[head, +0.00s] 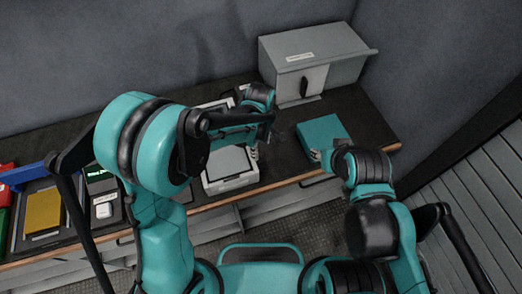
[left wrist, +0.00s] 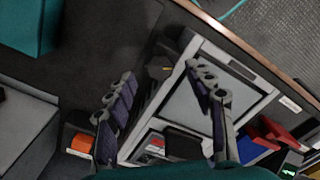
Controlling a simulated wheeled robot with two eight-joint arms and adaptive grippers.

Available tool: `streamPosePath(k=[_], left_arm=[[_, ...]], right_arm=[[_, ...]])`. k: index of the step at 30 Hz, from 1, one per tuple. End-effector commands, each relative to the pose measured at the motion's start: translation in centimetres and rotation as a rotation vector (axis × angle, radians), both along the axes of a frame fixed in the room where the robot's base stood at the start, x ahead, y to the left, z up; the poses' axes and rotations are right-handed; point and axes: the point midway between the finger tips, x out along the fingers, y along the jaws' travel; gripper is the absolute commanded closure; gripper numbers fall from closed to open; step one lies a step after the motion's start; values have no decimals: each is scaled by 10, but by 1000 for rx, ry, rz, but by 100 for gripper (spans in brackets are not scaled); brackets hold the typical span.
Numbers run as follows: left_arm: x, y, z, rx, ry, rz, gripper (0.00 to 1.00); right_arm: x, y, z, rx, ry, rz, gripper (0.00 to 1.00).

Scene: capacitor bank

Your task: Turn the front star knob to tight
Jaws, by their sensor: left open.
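My left gripper (head: 268,128) is over the bench beside a white-framed unit (head: 232,183) with a grey panel. In the left wrist view its two fingers (left wrist: 162,92) are wide apart with nothing held. A dark fitting (left wrist: 160,72) with a small yellow mark shows between and beyond them, at the edge of the white-framed unit (left wrist: 197,105). It may be the front star knob, but its shape and setting are too dark to tell. In the head view my left arm covers part of the unit. My right gripper (head: 317,156) is mostly hidden by its arm, near a teal box.
The teal box (head: 322,132) lies on the dark bench at the right. A grey cabinet (head: 318,62) with a black handle stands behind it. A yellow pad (head: 43,211) and a meter (head: 101,181) are at the left. An orange item (left wrist: 82,143) shows in the left wrist view.

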Motion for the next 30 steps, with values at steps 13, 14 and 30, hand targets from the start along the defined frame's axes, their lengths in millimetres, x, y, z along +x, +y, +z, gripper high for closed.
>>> streamPosePath(k=[13, 14, 30], left_arm=[[0, 0, -25, -1, -1, -1, 47], [0, 0, -25, -1, -1, -1, 47], [0, 0, -25, -1, -1, -20, 96]], right_arm=[[0, 0, -6, 0, 0, 0, 60], [0, 0, -6, 0, 0, 0, 60], [0, 0, -7, 0, 0, 0, 60]])
